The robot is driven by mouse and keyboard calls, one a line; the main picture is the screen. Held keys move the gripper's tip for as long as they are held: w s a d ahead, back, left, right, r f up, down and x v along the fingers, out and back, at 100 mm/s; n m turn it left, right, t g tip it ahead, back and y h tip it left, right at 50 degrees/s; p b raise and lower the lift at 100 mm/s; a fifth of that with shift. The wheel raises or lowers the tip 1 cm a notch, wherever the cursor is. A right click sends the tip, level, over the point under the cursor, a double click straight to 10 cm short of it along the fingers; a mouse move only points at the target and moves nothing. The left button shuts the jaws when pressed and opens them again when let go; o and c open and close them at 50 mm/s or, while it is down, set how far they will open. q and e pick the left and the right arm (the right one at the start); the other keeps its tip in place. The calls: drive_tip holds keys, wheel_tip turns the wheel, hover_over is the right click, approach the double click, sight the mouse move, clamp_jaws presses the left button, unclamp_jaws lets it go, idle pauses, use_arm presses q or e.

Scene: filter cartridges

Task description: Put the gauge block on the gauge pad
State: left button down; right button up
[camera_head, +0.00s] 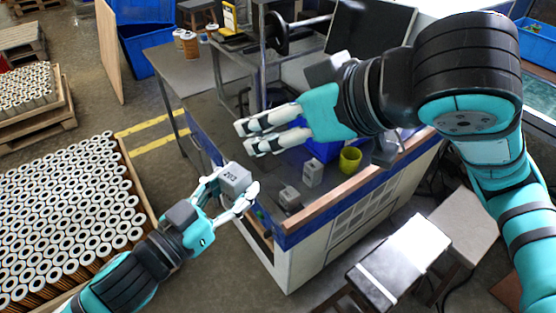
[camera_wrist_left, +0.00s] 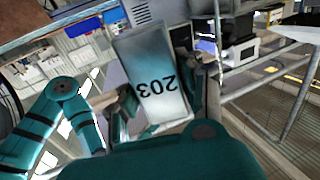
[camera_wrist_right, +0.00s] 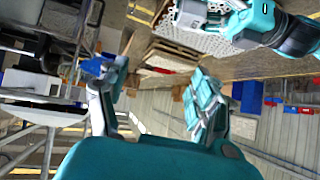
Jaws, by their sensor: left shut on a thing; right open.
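A grey block marked 203 (camera_head: 234,179), which I take as the gauge block, is held in my left gripper (camera_head: 232,195). That gripper is shut on it, in the air off the left end of the workbench. The block also shows large in the left wrist view (camera_wrist_left: 155,85) and at the top of the right wrist view (camera_wrist_right: 190,12). My right gripper (camera_head: 241,138) is open and empty above the bench, up and to the right of the block. In its own wrist view its fingers are apart (camera_wrist_right: 155,105). I cannot pick out the gauge pad for certain.
The workbench (camera_head: 330,201) carries smaller grey blocks (camera_head: 312,173), a yellow-green cup (camera_head: 350,160) and a blue bin (camera_head: 322,150). Pallets of filter cartridges (camera_head: 65,215) stand at left. A stool (camera_head: 400,262) stands in front. A grey table (camera_head: 185,75) is behind.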

use_arm(q)
drive_tip(key=shift+r, duration=0.1)
use_arm(e)
drive_tip(key=n+g, duration=0.1)
approach(238, 177)
drive_tip(key=r, duration=0.1)
drive_tip(key=shift+h, duration=0.4)
drive_tip(key=x, duration=1.1)
drive_tip(key=shift+a+f, duration=0.2)
drive_tip(key=shift+f, duration=0.05)
drive_tip(key=shift+s, duration=0.1)
clamp_jaws()
use_arm(q)
drive_tip(key=c, duration=0.7)
unclamp_jaws()
drive_tip(key=shift+c, duration=0.2)
use_arm(e)
drive_tip(key=shift+r, duration=0.1)
